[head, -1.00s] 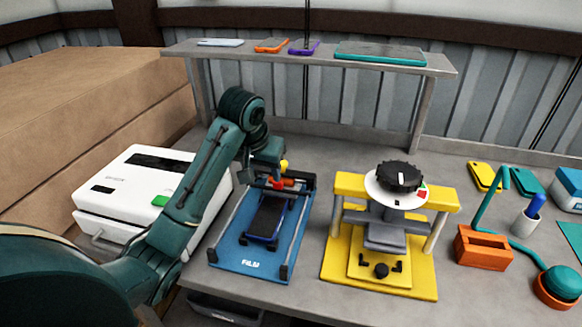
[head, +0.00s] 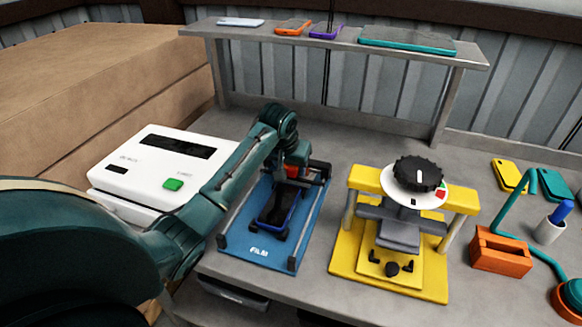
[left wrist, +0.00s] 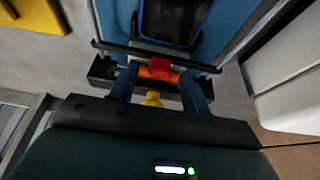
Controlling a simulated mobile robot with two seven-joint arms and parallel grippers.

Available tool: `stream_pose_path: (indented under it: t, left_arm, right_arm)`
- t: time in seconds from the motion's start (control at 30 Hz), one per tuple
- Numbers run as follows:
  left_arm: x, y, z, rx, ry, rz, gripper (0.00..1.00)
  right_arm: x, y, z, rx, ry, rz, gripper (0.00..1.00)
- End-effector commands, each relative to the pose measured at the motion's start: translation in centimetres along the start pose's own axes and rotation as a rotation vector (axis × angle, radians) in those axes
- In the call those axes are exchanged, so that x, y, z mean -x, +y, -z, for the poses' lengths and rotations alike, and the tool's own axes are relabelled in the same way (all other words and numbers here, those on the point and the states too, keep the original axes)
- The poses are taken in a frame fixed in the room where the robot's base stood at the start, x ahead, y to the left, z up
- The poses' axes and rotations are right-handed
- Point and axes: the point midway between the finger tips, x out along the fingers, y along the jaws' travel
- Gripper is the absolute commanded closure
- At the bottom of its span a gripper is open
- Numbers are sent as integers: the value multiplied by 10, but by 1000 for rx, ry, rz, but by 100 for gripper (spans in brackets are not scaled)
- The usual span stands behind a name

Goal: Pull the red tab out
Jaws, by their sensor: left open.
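The red tab (head: 293,170) is at the far end of the blue film jig (head: 258,249), partly hidden by my left gripper. In the left wrist view the red tab (left wrist: 160,67) sits by an orange piece (left wrist: 157,75) at a dark crossbar. My left gripper (head: 297,158) is low over that end of the jig. In the left wrist view its open fingers (left wrist: 160,84) stand on either side of the red and orange pieces, with a gap around them. A yellow knob (left wrist: 152,99) shows between the fingers. I cannot tell whether the fingers touch anything. My right gripper is out of view.
A dark phone in a blue frame (head: 279,205) lies on the jig. A white printer (head: 150,172) stands close on the left, and a yellow press (head: 400,270) on the right. A grey shelf (head: 340,48) holds several phones behind.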

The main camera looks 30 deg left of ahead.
Motion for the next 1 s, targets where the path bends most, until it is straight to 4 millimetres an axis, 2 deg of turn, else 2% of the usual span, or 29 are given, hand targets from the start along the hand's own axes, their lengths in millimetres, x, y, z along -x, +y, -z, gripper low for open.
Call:
stream_pose_path:
  t: [0.13, 0.43, 1.0]
  left_arm:
    - [-10, 0, 0, -1, -1, 0, 53]
    - [-12, 0, 0, -1, 1, 0, 53]
    - [-12, 0, 0, -1, 1, 0, 99]
  right_arm:
    - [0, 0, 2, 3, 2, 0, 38]
    - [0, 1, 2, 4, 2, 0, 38]
    - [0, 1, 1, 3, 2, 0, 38]
